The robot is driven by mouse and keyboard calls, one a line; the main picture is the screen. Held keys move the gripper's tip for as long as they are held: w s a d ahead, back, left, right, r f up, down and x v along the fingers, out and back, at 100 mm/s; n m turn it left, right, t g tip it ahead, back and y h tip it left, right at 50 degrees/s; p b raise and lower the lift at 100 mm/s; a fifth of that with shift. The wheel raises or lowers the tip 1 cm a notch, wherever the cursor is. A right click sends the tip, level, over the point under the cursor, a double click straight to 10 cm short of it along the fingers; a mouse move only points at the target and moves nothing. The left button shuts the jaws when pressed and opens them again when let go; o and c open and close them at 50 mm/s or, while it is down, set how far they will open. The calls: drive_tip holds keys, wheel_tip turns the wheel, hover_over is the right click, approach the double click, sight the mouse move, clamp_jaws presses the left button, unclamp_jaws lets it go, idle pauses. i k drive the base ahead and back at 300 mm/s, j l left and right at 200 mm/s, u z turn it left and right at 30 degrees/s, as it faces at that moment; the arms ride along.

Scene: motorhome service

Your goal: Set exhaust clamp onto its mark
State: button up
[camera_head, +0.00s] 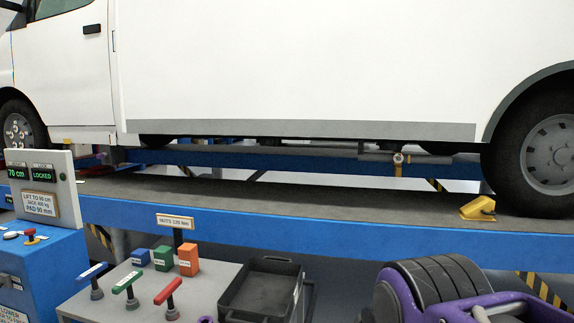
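A small brass-coloured ring-like fitting (398,159), which looks like the exhaust clamp, sits on a grey pipe (432,159) under the white motorhome (300,70). A short stem hangs below it. It is too small to tell how it is seated, and I cannot make out a mark on the pipe. My gripper is not in view. A purple and dark ribbed part at the bottom right looks like my own arm.
The blue lift runway (300,227) crosses the view, with a yellow wheel chock (478,209) by the rear wheel (546,152). In front stand a grey bench (205,290) with coloured-handled tools and small boxes, a black tray (262,293), and a lift control box (40,255) reading LOCKED.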

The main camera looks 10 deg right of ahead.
sight(398, 157)
drive_tip(key=l+u, duration=0.25)
drive_tip(key=l, duration=0.55)
drive_tip(key=l+u, duration=0.25)
drive_tip(key=l, duration=0.55)
drive_tip(key=i+l+u, duration=0.2)
drive_tip(key=l, duration=0.35)
drive_tip(key=i+l, duration=0.15)
drive_tip(key=l+u, duration=0.05)
drive_tip(key=l, duration=0.05)
